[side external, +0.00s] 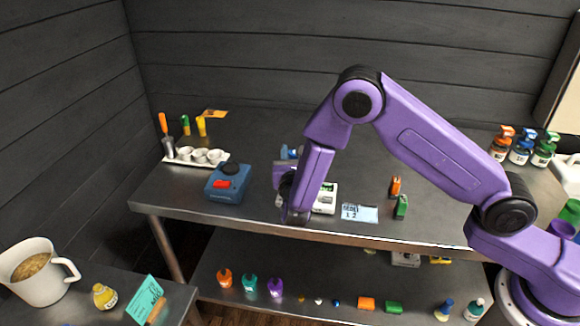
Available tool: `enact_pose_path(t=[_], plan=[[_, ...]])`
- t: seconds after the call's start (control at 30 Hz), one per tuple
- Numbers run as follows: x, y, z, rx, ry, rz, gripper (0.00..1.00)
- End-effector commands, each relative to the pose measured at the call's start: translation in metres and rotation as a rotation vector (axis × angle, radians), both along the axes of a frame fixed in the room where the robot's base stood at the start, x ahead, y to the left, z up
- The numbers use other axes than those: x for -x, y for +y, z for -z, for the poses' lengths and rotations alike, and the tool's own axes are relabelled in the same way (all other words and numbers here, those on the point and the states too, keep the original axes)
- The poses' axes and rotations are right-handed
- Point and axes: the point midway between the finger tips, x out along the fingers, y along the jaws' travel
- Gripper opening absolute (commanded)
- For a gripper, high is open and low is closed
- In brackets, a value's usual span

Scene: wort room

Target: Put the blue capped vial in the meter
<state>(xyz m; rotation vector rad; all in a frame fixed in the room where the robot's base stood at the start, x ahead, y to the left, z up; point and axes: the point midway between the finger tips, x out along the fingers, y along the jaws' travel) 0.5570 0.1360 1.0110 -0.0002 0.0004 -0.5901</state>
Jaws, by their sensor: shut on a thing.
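My gripper (285,169) is at the end of the purple arm, over the front middle of the bench. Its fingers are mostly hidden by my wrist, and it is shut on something. A small blue thing (289,153) shows just above the hand. It looks like the blue capped vial, but the vial's body is not clear. A white boxy device (326,198) with a green patch, apparently the meter, stands on the bench just right of my wrist. My arm hides its left part. I cannot tell whether the vial touches it.
A blue device (228,182) with a red part stands left of my gripper. A white tray (174,162) of cups is behind it. Capped bottles (521,148) stand far right. The rear bench is largely clear.

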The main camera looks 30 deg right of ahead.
Motion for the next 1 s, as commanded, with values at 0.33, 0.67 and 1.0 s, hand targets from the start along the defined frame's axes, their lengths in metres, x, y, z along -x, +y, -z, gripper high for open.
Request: enact_pose_path(t=[0.33, 0.67, 1.0], plan=[[-0.012, 0.004, 0.027, 0.002, 0.002, -0.001, 0.03], [-0.011, 0.003, 0.044, -0.001, -0.003, -0.001, 0.03], [-0.011, 0.003, 0.049, 0.001, -0.001, -0.001, 0.03]])
